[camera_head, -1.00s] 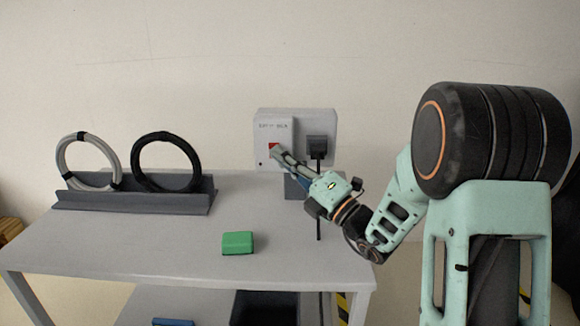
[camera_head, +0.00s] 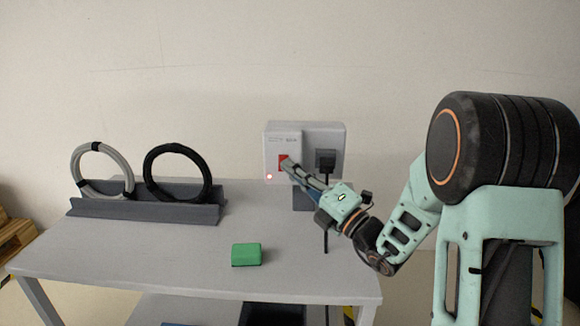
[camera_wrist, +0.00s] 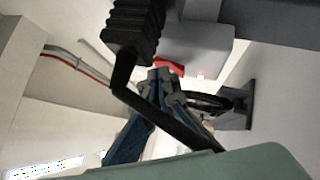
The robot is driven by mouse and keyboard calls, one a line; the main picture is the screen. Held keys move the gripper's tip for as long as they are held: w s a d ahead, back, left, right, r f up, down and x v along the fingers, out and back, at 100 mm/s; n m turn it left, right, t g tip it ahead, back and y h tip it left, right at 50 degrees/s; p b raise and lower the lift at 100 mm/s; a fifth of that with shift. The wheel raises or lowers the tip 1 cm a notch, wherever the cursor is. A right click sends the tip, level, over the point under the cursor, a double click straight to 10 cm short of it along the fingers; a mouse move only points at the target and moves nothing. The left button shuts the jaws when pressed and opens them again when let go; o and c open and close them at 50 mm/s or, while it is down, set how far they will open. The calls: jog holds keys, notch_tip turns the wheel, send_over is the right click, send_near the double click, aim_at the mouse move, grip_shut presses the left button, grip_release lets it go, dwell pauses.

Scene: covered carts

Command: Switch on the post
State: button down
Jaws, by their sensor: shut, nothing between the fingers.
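The post is a white box (camera_head: 283,137) on a dark stand at the back of the table. It carries a red switch (camera_head: 282,162), and a small lamp (camera_head: 269,176) at its lower left glows bright. My gripper (camera_head: 289,164) is shut and empty, its fingertips at the right side of the switch. In the wrist view the shut fingertips (camera_wrist: 162,75) are close to the red switch (camera_wrist: 170,64), and partly cover it. The lit lamp (camera_wrist: 200,76) shows there too. I cannot tell whether the fingertips touch the switch.
A black plug (camera_head: 325,160) sits in the post's right side, its cable hanging close to my gripper. A grey rack (camera_head: 150,208) holds a grey coil (camera_head: 76,170) and a black coil (camera_head: 149,172). A green block (camera_head: 246,255) lies near the table's front edge. The table's middle is clear.

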jog(key=v, duration=1.1)
jog(key=shift+s+d, duration=0.15)
